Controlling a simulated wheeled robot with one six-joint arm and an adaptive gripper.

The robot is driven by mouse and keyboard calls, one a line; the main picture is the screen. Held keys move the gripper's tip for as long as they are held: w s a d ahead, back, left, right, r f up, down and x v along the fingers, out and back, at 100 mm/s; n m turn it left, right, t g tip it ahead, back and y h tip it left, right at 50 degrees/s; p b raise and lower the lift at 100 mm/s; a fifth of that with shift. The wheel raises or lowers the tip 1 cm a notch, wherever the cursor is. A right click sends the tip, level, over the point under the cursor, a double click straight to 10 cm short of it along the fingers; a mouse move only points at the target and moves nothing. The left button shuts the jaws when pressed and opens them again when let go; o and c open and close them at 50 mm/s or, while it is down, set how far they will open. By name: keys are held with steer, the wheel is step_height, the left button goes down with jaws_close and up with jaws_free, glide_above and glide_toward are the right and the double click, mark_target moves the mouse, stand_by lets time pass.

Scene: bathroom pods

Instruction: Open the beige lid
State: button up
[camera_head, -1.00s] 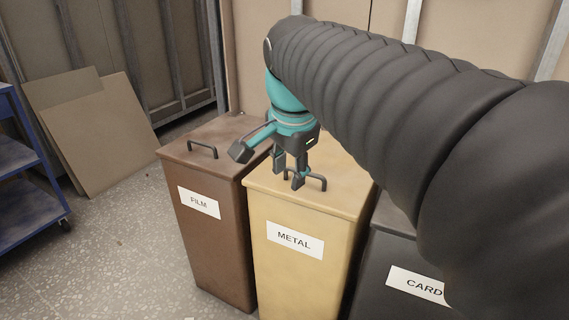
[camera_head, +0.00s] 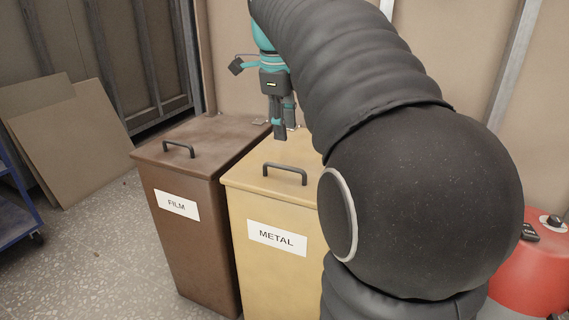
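The beige lid (camera_head: 255,181) lies shut on the beige bin labelled METAL (camera_head: 270,271). Its dark bar handle (camera_head: 285,170) stands free near the lid's front edge, with nothing in it. My gripper (camera_head: 285,130) points down over the rear part of the lid, behind the handle. Its two fingers look apart, with nothing seen between them. I cannot tell whether the fingertips touch the lid. My arm hides the right side of the lid and bin.
A brown bin labelled FILM (camera_head: 190,235) with a shut lid and handle stands close on the left. A red container (camera_head: 530,283) is at the lower right. Boards (camera_head: 70,140) lean at the back left beside a blue cart (camera_head: 15,205). Floor is clear in front of the boards.

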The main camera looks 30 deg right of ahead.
mark_target(288, 167)
steer(key=f, duration=0.3)
steer(key=d+f+b, duration=0.1)
steer(key=f, duration=0.2)
steer(key=w+f+b, duration=0.1)
steer(key=f, duration=0.2)
steer(key=shift+w+d+f, duration=0.1)
steer(key=shift+d+f, duration=0.15)
steer(key=shift+f, duration=0.15)
jaws_close()
